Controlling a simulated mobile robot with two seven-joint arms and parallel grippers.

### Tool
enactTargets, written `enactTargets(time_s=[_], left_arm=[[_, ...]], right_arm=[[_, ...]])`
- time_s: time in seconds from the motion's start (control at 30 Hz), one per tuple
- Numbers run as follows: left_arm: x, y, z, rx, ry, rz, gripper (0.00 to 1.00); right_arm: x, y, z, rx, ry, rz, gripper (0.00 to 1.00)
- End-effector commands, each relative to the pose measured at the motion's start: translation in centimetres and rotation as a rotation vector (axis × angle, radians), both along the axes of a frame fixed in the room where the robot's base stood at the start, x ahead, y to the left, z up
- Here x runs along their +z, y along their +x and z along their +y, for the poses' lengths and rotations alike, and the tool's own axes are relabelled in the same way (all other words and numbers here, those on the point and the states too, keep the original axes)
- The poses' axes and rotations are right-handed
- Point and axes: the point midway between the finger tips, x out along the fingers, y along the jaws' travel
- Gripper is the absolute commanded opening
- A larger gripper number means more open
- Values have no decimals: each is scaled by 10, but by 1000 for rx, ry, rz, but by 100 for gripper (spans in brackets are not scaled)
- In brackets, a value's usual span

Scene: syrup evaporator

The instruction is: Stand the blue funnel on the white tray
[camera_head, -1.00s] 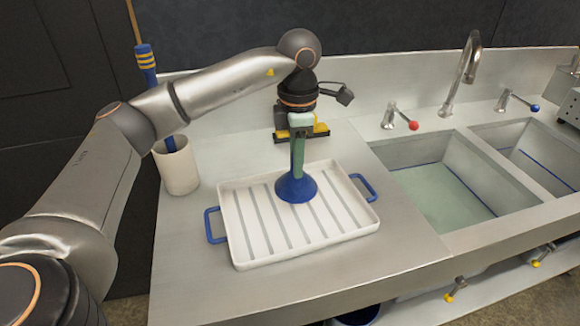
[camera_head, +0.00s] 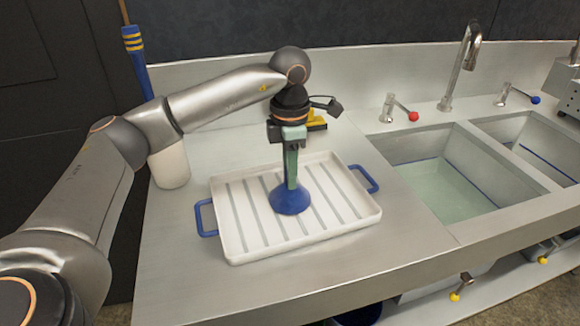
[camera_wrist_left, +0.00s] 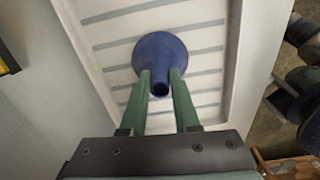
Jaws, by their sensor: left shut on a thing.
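The blue funnel (camera_head: 290,200) is upright with its wide mouth down and its narrow spout up, over the middle of the white tray (camera_head: 350,226). Its rim looks at or very near the tray floor; I cannot tell whether it touches. My left gripper (camera_head: 291,181) comes from above and is shut on the funnel. In the left wrist view the two green fingers (camera_wrist_left: 160,85) stand on either side of the spout of the blue funnel (camera_wrist_left: 158,50), with the ribbed white tray (camera_wrist_left: 215,12) below. My right gripper is not in view.
The tray has blue handles and lies on a steel counter (camera_head: 190,285). A white holder (camera_head: 170,166) stands to its left. A yellow-and-black item (camera_head: 316,120) lies behind. Sink basins (camera_head: 440,190) with taps are at the right. The tray around the funnel is clear.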

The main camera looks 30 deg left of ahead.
Motion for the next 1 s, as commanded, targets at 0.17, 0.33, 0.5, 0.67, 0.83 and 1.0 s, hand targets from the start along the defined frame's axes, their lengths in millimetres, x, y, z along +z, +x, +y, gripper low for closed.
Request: enactTargets(time_s=[0.17,0.33,0.5,0.67,0.83,1.0], left_arm=[[-2,0,0,0,-1,-1,0],[-2,0,0,0,-1,-1,0],[-3,0,0,0,-1,-1,0],[-6,0,0,0,-1,-1,0],[-7,0,0,0,-1,-1,0],[-7,0,0,0,-1,-1,33]], right_arm=[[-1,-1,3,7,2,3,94],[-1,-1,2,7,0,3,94],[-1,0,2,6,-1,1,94],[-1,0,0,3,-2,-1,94],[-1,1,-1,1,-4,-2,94],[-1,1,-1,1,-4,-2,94]])
